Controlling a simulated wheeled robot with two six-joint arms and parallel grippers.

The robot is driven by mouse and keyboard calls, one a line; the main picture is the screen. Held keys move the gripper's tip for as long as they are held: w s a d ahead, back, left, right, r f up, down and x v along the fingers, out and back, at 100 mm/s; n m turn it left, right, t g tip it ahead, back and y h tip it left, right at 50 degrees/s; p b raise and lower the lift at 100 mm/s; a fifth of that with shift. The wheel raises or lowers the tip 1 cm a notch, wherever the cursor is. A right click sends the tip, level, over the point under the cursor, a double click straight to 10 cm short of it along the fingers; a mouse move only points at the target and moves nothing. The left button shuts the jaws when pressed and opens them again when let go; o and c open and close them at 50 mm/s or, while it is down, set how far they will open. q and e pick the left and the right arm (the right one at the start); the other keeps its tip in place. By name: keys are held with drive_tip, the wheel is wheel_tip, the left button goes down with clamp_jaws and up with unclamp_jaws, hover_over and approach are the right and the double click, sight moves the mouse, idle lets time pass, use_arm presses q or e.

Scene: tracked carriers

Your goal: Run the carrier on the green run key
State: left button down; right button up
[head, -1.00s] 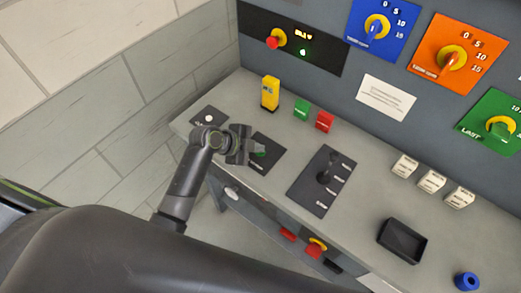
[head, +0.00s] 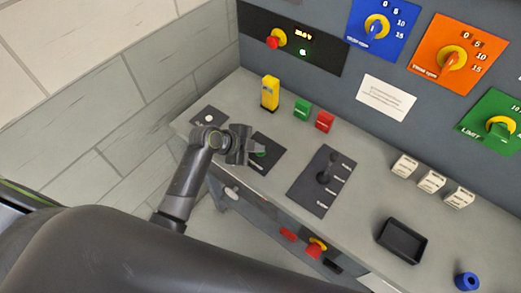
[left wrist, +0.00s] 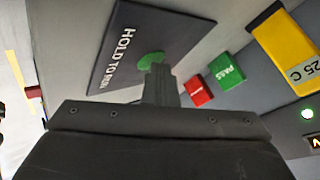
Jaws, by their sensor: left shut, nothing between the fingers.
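The green run key (head: 261,153) is a round green button on a dark plate (head: 270,139) at the left of the sloped console. The left wrist view shows the plate (left wrist: 121,40) marked "HOLD TO RUN" and the green key (left wrist: 151,60) on it. My left gripper (head: 250,148) is shut and empty, with its tips at the key. In the left wrist view the gripper tips (left wrist: 158,78) overlap the key's lower edge and partly hide it. They look to be touching it; I cannot tell how far it is pressed. My right gripper is not in view.
A yellow block (head: 270,93), a green PASS block (head: 302,109) and a red block (head: 324,121) stand behind the key. A lever plate (head: 310,195) lies to its right. A black tray (head: 402,241) sits further right. A lit display (head: 304,41) is on the back panel.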

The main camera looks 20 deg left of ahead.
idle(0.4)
use_arm(q)
drive_tip(key=shift+r+p, duration=0.8)
drive_tip(key=shift+r, duration=0.1)
drive_tip(key=shift+r, duration=0.1)
wheel_tip(320, 180, up, 5)
drive_tip(key=p, duration=0.4)
idle(1.9)
